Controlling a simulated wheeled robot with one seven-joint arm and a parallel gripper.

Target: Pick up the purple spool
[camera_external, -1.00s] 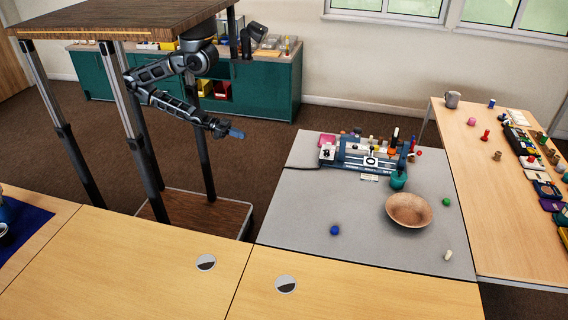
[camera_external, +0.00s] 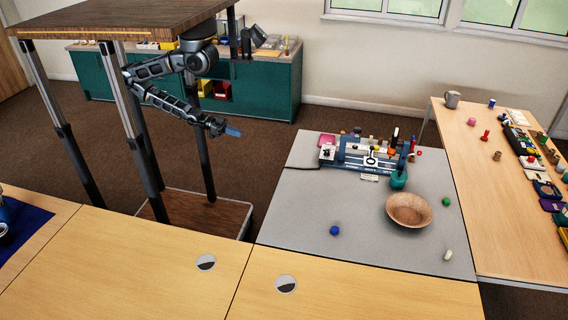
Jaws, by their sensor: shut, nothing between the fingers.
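My gripper (camera_external: 233,132) hangs in the air left of the grey table (camera_external: 300,235), with its blue fingertips together and nothing seen between them. It is well apart from every object on the tables. I cannot make out a purple spool for certain. A small brown spool-like piece (camera_external: 497,156) stands on the right wooden table (camera_external: 455,130), near a red peg-shaped piece (camera_external: 486,135) and a pink piece (camera_external: 472,121).
The grey table holds a blue sorting device (camera_external: 365,164) with several small pieces around it, a brown bowl (camera_external: 409,210), a blue ball (camera_external: 335,230), a green ball (camera_external: 446,201) and a cream cylinder (camera_external: 448,255). Its front left is clear. A mug (camera_external: 452,99) stands at the right table's far end.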

